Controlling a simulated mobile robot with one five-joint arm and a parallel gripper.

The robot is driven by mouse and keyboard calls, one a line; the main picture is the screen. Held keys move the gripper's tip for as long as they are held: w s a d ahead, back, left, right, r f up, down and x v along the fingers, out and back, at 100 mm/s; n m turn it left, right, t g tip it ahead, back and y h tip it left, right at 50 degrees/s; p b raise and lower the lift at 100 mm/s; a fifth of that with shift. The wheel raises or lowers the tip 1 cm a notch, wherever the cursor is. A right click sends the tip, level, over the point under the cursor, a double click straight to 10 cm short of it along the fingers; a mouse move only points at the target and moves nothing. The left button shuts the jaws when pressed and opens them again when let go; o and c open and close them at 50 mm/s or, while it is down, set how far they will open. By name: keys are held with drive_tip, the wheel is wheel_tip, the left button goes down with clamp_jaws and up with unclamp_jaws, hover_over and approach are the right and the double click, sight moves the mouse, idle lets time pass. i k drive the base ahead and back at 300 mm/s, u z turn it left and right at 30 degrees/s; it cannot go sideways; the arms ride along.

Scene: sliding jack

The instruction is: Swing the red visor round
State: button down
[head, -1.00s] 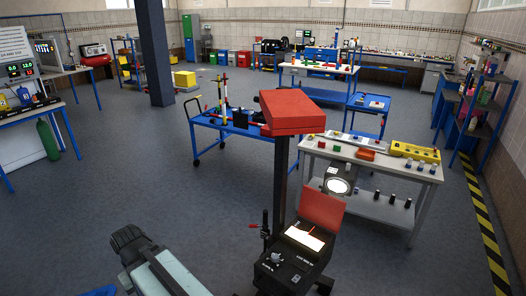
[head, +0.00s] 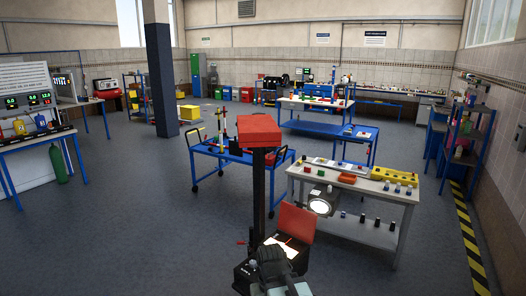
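A red box-shaped head (head: 260,129), which looks like the visor, sits on top of a dark upright post (head: 258,190). At the post's foot is a black control box (head: 243,272) with a bright top panel (head: 290,247) and a raised red flap (head: 297,221). My gripper (head: 270,258) is at the bottom of the head view, low in front of the black box and hiding part of it. It is well below the red head in the picture. Its fingers cannot be made out, nor whether it touches the box.
A lit round lamp (head: 321,205) is right of the post, in front of a grey bench (head: 375,195) with small parts. A blue trolley (head: 210,152) stands behind the post. The floor (head: 130,220) to the left is open. A striped floor strip (head: 470,245) runs along the right.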

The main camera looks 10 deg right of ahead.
sight(258, 130)
drive_tip(key=u, duration=0.7)
drive_tip(key=i, duration=1)
drive_tip(key=u, duration=1)
drive_tip(key=i, duration=0.8)
drive_tip(key=u, duration=0.1)
drive_tip(key=k, duration=0.75)
drive_tip(key=u, duration=0.2)
drive_tip(key=i, duration=0.75)
drive_tip(key=z, duration=0.05)
